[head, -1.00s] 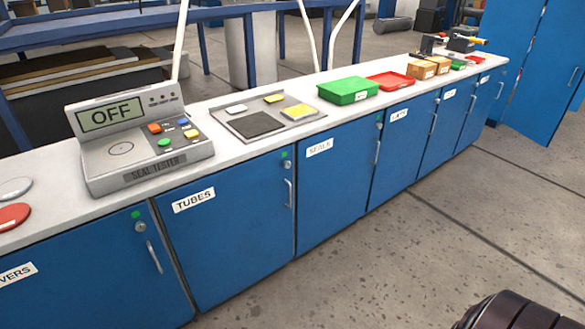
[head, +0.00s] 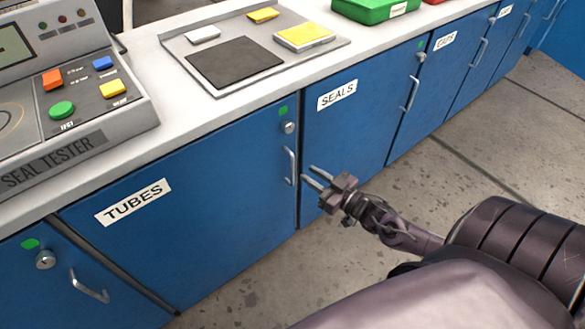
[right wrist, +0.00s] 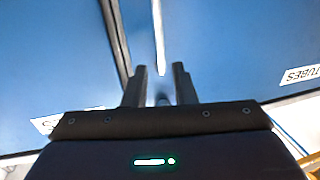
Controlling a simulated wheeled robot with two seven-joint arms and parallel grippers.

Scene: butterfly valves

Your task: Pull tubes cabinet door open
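The blue tubes cabinet door (head: 190,225) with its TUBES label is shut in the head view. Its silver bar handle (head: 290,166) stands upright near the door's right edge, below a round lock. My right gripper (head: 312,175) is just right of the handle in that picture, its fingers apart and pointing at the cabinet front. In the right wrist view my open fingers (right wrist: 160,80) point towards the pale handle (right wrist: 158,35), which lies between their lines. I cannot tell whether they touch it, and nothing is seen gripped. My left gripper is not in view.
The SEALS cabinet door (head: 350,140) is right of the tubes door, and another cabinet (head: 70,285) is left; both are shut. A seal tester (head: 65,100) stands on the counter. The floor (head: 245,285) before the tubes door is clear.

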